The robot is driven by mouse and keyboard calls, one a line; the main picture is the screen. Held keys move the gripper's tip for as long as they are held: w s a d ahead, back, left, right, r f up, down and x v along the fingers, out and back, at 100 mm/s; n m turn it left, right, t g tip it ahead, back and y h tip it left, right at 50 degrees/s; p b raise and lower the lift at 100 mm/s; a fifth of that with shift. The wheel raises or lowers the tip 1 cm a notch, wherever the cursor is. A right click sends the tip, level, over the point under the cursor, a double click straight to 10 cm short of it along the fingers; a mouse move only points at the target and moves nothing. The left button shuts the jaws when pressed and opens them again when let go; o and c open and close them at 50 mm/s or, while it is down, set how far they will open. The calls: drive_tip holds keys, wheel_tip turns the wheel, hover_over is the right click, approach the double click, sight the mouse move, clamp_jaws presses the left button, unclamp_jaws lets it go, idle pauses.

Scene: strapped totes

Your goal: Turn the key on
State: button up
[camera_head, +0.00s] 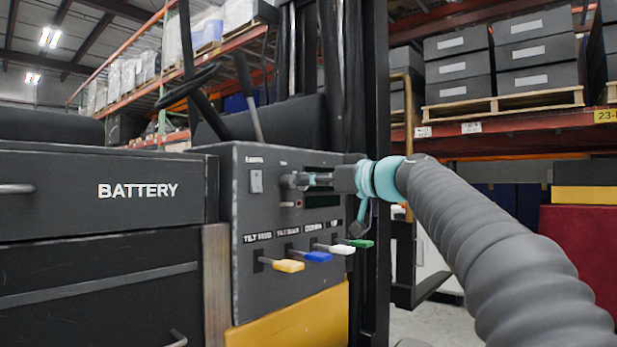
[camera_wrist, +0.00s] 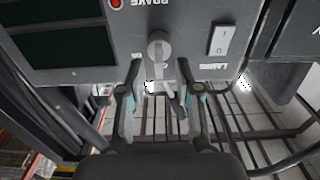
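The grey key (camera_wrist: 159,46), with a rounded head, sits in the dark control panel (camera_wrist: 195,18) in the wrist view. Small, partly legible markings are beside it. My gripper (camera_wrist: 158,88) is open, with one finger on each side below the key. I see a gap between the fingers and cannot tell whether either touches the key. In the head view my gripper (camera_head: 297,181) is at the upper part of the panel (camera_head: 262,215), right of a white rocker switch (camera_head: 256,181). The key is hidden or too small to tell there.
Yellow (camera_head: 289,266), blue (camera_head: 318,257), white (camera_head: 341,249) and green (camera_head: 360,243) levers stick out below my gripper. A red indicator (camera_wrist: 116,3) and dark display (camera_wrist: 70,47) are beside the key. A black mast (camera_head: 375,130) stands right of the panel.

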drive_tip(key=shift+x, duration=0.85)
clamp_jaws()
drive_tip(key=shift+d, duration=0.1)
drive_tip(key=shift+m, duration=0.4)
drive_tip(key=m+p, duration=0.1)
drive_tip(key=m, duration=0.4)
drive_tip(key=shift+w+m, duration=0.1)
drive_tip(key=shift+m, duration=0.2)
drive_tip(key=m+p, duration=0.1)
drive_tip(key=m, duration=0.4)
drive_tip(key=shift+f+m+p, duration=0.1)
drive_tip(key=shift+m+p, duration=0.2)
drive_tip(key=shift+m, duration=0.1)
